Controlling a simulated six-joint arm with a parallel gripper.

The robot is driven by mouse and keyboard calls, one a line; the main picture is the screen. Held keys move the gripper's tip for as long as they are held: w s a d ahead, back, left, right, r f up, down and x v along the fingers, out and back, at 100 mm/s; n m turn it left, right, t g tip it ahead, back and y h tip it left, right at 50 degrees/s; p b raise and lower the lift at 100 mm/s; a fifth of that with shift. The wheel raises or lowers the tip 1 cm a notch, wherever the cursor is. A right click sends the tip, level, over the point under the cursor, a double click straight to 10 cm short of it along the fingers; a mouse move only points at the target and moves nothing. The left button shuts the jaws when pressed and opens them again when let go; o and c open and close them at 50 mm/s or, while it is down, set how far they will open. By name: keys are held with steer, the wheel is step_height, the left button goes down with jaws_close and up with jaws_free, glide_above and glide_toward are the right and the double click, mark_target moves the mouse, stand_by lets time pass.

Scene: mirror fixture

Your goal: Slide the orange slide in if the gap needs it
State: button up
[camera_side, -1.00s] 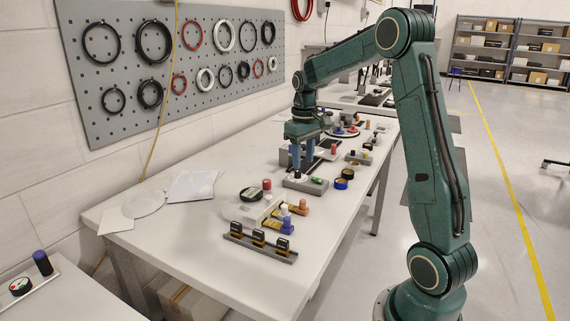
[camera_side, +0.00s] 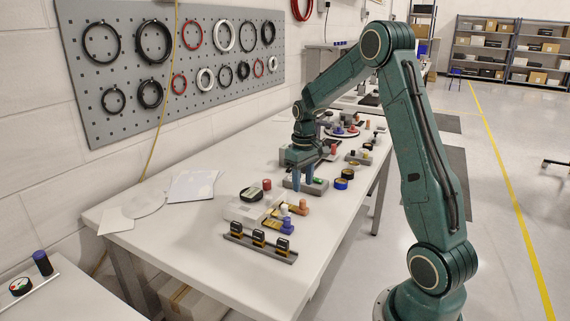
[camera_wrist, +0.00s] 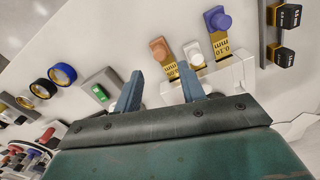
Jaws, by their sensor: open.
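The orange slide has an orange knob (camera_side: 304,205) and a gold strip. In the wrist view the orange slide (camera_wrist: 158,48) lies ahead of my fingers, beside a white-knobbed slide (camera_wrist: 193,53) and a purple-knobbed slide (camera_wrist: 217,20) marked 0.10 mm. The pale fixture block (camera_wrist: 228,77) is beside the strips' inner ends; it also shows in the side view (camera_side: 250,209). Whether the orange strip enters it I cannot tell. My gripper (camera_side: 303,186) is open and empty, above the bench behind the slides; its blue fingers (camera_wrist: 160,68) are apart from the orange knob.
A grey block with a green button (camera_side: 319,182) stands close by my fingers. A grey rack with three black pieces (camera_side: 258,243) lies in front of the fixture. The bench's left part is mostly clear.

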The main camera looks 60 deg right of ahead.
mark_target(302, 200)
steer(key=shift+f, duration=3.3)
steer(key=shift+c, duration=0.4)
jaws_close()
